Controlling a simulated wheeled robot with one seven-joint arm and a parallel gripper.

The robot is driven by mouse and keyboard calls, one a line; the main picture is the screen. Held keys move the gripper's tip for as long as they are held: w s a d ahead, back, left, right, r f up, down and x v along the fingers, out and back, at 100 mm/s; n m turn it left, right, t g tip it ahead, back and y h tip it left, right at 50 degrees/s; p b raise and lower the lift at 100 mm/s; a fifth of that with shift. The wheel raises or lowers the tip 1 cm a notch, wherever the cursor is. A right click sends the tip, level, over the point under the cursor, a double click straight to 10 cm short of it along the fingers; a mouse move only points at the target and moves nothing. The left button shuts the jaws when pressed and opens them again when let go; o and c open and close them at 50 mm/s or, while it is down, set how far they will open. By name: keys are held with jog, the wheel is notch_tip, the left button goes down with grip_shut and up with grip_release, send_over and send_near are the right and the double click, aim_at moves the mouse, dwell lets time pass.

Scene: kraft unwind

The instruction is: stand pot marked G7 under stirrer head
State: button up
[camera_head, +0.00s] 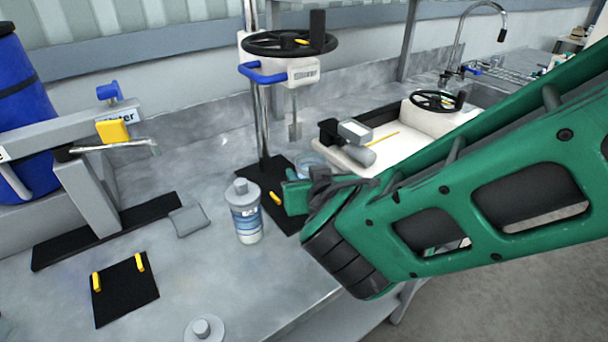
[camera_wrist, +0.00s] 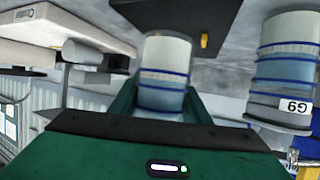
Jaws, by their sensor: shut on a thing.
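My gripper (camera_head: 300,192) is shut on a clear pot with blue bands (camera_wrist: 164,75), which shows upside down in the wrist view. In the head view only a part of this pot (camera_head: 308,160) shows behind the gripper. Its mark is not visible. The stirrer head (camera_head: 300,72) is on an upright post, with a handwheel on top and a paddle (camera_head: 295,131) hanging down. The held pot is by the stirrer's black base (camera_head: 268,178), near and slightly right of the paddle in the head view. I cannot tell whether it touches the base.
A lidded pot (camera_head: 245,212) stands left of the base; its label reads G9 in the wrist view (camera_wrist: 291,106). A loose grey lid (camera_head: 203,328) lies at the front. A black mat (camera_head: 125,290) and lever press (camera_head: 85,195) are left. A white machine (camera_head: 400,140) stands right.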

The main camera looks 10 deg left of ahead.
jog(key=shift+w+a, duration=0.45)
jog(key=shift+w, duration=0.2)
jog(key=shift+w+a+f, duration=0.1)
jog(key=shift+w+f, duration=0.1)
jog(key=shift+f, duration=0.7)
jog(key=shift+w+f, duration=0.15)
jog(key=shift+f, duration=0.7)
jog(key=shift+f, duration=0.1)
jog(key=o, duration=1.1)
